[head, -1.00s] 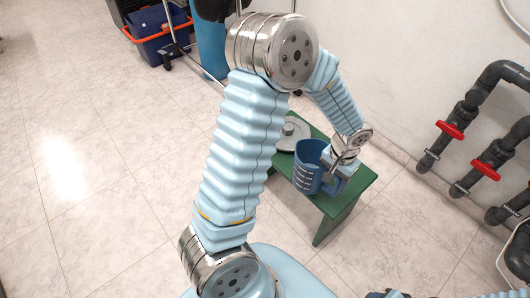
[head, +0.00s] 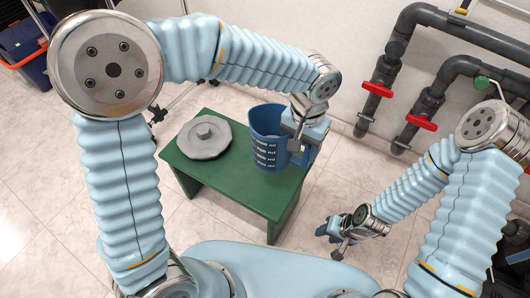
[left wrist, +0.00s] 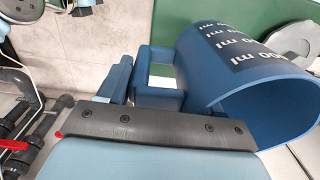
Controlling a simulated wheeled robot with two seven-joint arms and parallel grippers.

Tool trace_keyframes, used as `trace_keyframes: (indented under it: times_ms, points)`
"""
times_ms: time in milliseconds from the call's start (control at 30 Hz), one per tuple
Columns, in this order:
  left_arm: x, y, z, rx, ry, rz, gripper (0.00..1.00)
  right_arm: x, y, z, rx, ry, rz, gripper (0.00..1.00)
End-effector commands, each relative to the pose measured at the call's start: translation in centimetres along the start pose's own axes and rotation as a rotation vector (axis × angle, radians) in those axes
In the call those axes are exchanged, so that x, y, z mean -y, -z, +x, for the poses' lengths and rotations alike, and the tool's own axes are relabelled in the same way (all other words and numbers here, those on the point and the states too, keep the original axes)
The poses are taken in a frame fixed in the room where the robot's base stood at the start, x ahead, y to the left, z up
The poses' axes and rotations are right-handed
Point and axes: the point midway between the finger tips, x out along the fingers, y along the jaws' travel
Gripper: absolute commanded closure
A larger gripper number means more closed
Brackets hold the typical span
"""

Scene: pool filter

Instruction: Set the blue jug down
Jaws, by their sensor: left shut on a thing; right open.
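The blue jug (head: 266,148) with white ml markings is upright over the right part of the green table (head: 225,187). I cannot tell whether its base touches the tabletop. My left gripper (head: 299,142) is shut on the jug's handle at its right side. In the left wrist view the jug (left wrist: 235,75) shows its open rim, with its handle (left wrist: 160,78) at the jaws; the fingertips are partly hidden. My right gripper (head: 336,233) is open and empty, low and to the right of the table.
A grey round lid (head: 203,137) with a knob lies on the table's left part. Dark pipes with red valve handles (head: 421,122) run along the wall at right. A blue crate (head: 22,45) stands at upper left.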

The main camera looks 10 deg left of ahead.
Motion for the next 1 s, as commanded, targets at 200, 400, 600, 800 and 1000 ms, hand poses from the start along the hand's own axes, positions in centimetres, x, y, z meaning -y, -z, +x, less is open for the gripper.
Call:
trace_keyframes:
  times_ms: [200,400,600,800,1000]
  points:
    - [4.9,0.1,4.0,0.002,0.000,-0.002,0.78,-0.3,0.1,0.5,-0.002,-0.002,0.002,0.57]
    - [6.7,0.2,6.2,0.000,0.000,0.000,0.78,-0.4,0.1,0.6,-0.003,-0.003,0.003,0.57]
    - [7.8,0.1,7.8,0.001,0.000,-0.002,0.78,-0.5,0.1,0.8,-0.004,-0.003,0.003,0.57]
    - [7.6,0.2,10.4,0.000,0.000,0.000,0.78,-0.6,0.1,1.2,-0.003,-0.002,0.003,0.57]
    - [7.6,0.2,10.3,-0.002,0.000,0.000,0.78,-0.6,0.1,1.1,-0.003,-0.002,0.003,0.57]
